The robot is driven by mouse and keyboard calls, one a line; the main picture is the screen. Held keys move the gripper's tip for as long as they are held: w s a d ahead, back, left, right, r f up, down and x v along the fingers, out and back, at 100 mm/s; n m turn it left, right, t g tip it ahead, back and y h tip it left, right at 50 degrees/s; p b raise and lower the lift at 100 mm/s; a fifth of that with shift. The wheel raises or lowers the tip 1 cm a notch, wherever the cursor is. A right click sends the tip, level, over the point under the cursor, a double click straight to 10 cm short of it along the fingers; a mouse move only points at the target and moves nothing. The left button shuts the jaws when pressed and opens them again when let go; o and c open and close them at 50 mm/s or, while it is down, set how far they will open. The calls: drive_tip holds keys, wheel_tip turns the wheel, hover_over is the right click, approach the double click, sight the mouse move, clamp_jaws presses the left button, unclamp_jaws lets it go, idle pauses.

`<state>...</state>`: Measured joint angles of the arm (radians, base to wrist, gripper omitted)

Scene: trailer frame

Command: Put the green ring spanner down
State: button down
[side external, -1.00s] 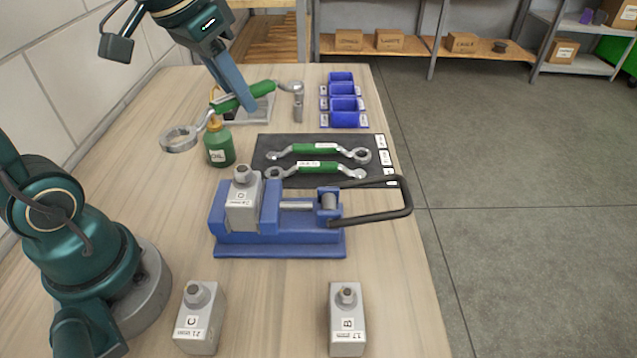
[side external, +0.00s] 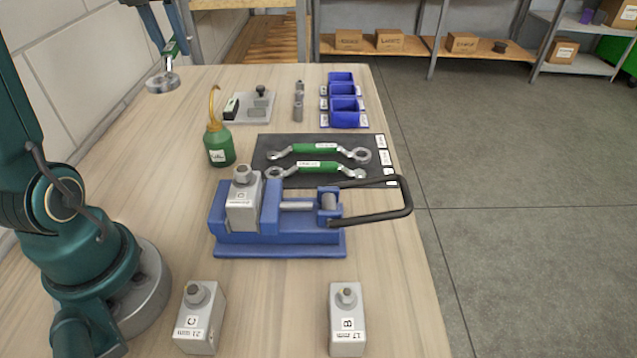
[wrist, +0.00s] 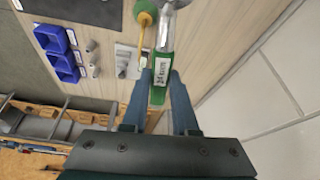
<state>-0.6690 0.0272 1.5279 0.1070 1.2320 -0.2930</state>
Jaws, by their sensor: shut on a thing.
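The held green ring spanner (side external: 163,82) shows at the top left of the side view, ring end low and handle tilted up, at the bench's far left edge. I cannot tell its height over the bench. In the wrist view its green handle (wrist: 162,60) lies between the fingers of my gripper (wrist: 158,92), which is shut on it. In the side view my gripper (side external: 178,28) is partly cut off by the top edge. Two other green-handled ring spanners, an upper one (side external: 312,149) and a lower one (side external: 315,167), lie on a black mat (side external: 265,145) with labels.
A green oil can (side external: 218,145) stands left of the mat. A grey plate (side external: 258,107), small sockets (side external: 298,103) and blue bins (side external: 344,110) are behind. A blue vise (side external: 280,240) holds a grey block (side external: 243,205). Grey blocks C (side external: 200,320) and B (side external: 346,320) stand in front.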

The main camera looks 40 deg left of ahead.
sight(189, 155)
drive_tip(key=s+a+f+n, duration=0.1)
drive_tip(key=s+a+n, duration=0.1)
drive_tip(key=a+n, duration=0.15)
drive_tip(key=shift+m+g+y, duration=0.3)
drive_tip(key=shift+m, duration=0.15)
drive_tip(key=f, duration=2)
drive_tip(key=shift+w+a+f, duration=0.2)
drive_tip(key=shift+a+f, duration=0.05)
drive_tip(key=shift+a, duration=0.1)
drive_tip(key=c, duration=0.7)
unclamp_jaws()
drive_tip(key=shift+f, duration=0.15)
